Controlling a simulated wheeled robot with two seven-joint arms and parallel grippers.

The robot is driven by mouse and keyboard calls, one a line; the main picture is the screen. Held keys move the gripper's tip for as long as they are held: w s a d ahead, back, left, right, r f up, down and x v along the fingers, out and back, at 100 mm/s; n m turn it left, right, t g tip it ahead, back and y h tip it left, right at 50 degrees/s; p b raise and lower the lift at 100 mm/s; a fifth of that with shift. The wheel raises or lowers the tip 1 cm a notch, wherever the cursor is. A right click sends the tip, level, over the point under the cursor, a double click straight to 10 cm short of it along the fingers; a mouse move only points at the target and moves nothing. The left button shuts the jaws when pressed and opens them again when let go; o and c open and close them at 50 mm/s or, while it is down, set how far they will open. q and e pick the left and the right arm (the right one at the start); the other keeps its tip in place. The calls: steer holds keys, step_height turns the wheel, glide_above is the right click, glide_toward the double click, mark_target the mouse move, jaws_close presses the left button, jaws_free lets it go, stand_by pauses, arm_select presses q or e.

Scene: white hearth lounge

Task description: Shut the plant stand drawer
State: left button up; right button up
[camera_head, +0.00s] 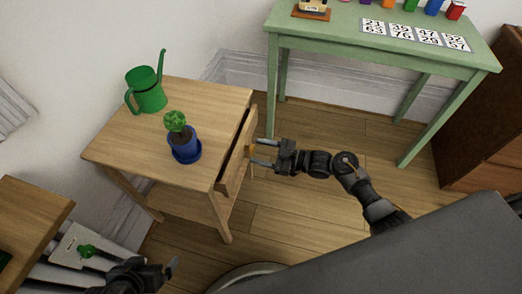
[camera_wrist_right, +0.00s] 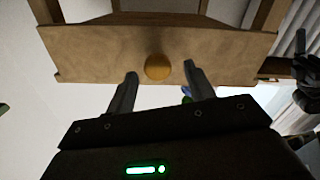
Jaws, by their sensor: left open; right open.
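The wooden plant stand (camera_head: 120,148) stands at the left in the head view. Its drawer (camera_head: 236,158) sticks out partway from the right side. In the right wrist view the drawer front (camera_wrist_right: 100,55) carries a round yellow-brown knob (camera_wrist_right: 158,67). My right gripper (camera_head: 262,153) is open in front of the drawer. In the wrist view its fingertips (camera_wrist_right: 160,72) lie to either side of the knob with gaps between; contact with the front is unclear. My left gripper (camera_head: 168,270) is open and empty at the bottom left, away from the stand.
A blue potted plant (camera_head: 184,142) and a green watering can (camera_head: 147,92) stand on the plant stand. A green table (camera_head: 340,42) with number cards is behind. A brown cabinet (camera_head: 490,120) is at the right, another wooden surface (camera_head: 30,215) at the lower left. Floor beside the drawer is clear.

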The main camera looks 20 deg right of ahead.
mark_target(249, 150)
arm_select(q)
steer(key=shift+w+d, duration=0.1)
steer(key=shift+w, duration=0.05)
arm_select(e)
steer(key=shift+w+a, duration=0.25)
steer(key=shift+a, duration=0.1)
arm_select(q)
steer(key=shift+r, duration=0.1)
arm_select(e)
jaws_close()
steer(key=shift+w+a, duration=0.1)
steer(key=shift+a, duration=0.15)
steer(key=x, duration=0.3)
steer(key=shift+w+a+b, duration=0.2)
steer(key=shift+a+b, duration=0.15)
steer(key=shift+b, duration=0.05)
arm_select(q)
steer(key=shift+w+d+r+m+t+h, duration=0.15)
steer(key=shift+w+d+r+t, duration=0.2)
steer(key=shift+w+d+t, duration=0.2)
steer(key=shift+w+d+r+m+t+h, duration=0.15)
steer(key=shift+w+d+r+t, duration=0.25)
steer(key=shift+w, duration=0.2)
arm_select(e)
steer(key=shift+a, duration=0.1)
